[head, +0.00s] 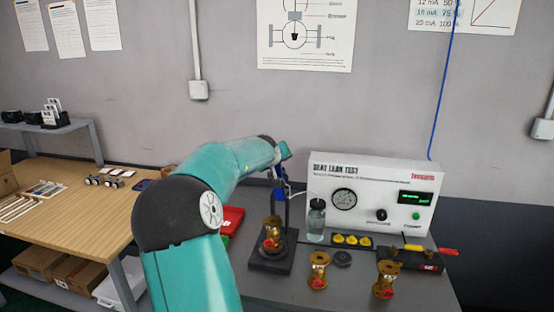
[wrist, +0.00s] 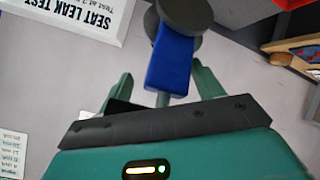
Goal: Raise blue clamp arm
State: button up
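The blue clamp arm (wrist: 172,65) lies between the two teal fingers of my gripper (wrist: 163,86) in the wrist view, with a gap on each side. My gripper is open. A round dark part (wrist: 182,12) is at the far end of the blue arm. In the head view the blue clamp arm (head: 279,194) shows in part on the dark stand (head: 271,263), above a brass valve (head: 273,232). My own arm hides most of my gripper there. Whether the fingers touch the blue arm cannot be told.
A white seat leak test box (head: 370,170) stands right of the stand, with a bottle (head: 316,220) in front. Two more brass valves (head: 318,270) (head: 386,278) and yellow parts (head: 352,240) are on the grey bench. A red case (head: 232,220) lies behind my arm.

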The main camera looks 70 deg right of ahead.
jog(key=shift+s+f, duration=0.1)
jog(key=shift+f, duration=0.15)
jog(key=shift+a+r, duration=0.4)
jog(key=shift+r, duration=0.65)
jog(key=shift+a+r, duration=0.35)
jog(key=shift+r, duration=0.75)
jog(key=shift+a+r, duration=0.4)
jog(key=shift+r, duration=0.65)
jog(key=a+r, duration=0.4)
jog(key=r, duration=0.4)
jog(key=shift+s+r, duration=0.35)
jog(key=shift+s, duration=0.05)
jog(key=shift+a, duration=0.1)
jog(key=v, duration=1.3)
jog(key=shift+a, duration=0.25)
jog(key=shift+s+r, duration=0.1)
jog(key=shift+r, duration=0.05)
